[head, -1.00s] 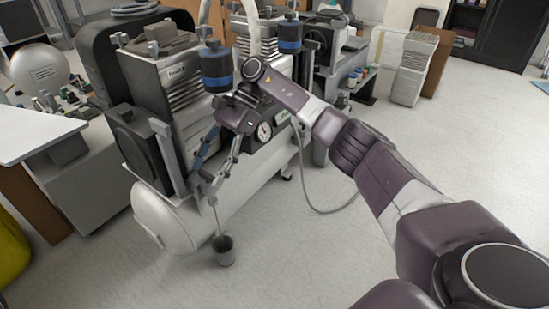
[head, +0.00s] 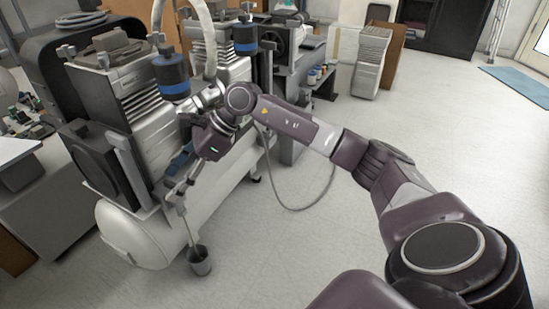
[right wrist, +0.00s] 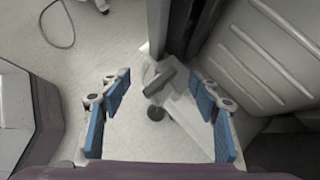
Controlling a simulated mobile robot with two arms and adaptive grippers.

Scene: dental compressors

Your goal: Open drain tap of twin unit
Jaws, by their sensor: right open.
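The twin unit (head: 135,95) stands at the left in the head view, with its white tank (head: 130,233) low at the front. A thin drain line (head: 188,228) runs down from the tank's near end to a dark grey cup (head: 200,262) on the floor. My right gripper (head: 176,190) is above the tank's near end, pointing down. In the right wrist view its blue-padded fingers (right wrist: 160,112) are wide apart and empty. A small grey handle (right wrist: 159,81), perhaps the drain tap, shows between them, apart from both. The cup (right wrist: 156,113) is below it. My left gripper is out of view.
A blue-banded filter (head: 172,75) and an upright post (head: 130,170) stand close to my right gripper. A hose (head: 300,207) loops on the floor to the right. A bench (head: 15,165) is at the far left. The floor at front right is clear.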

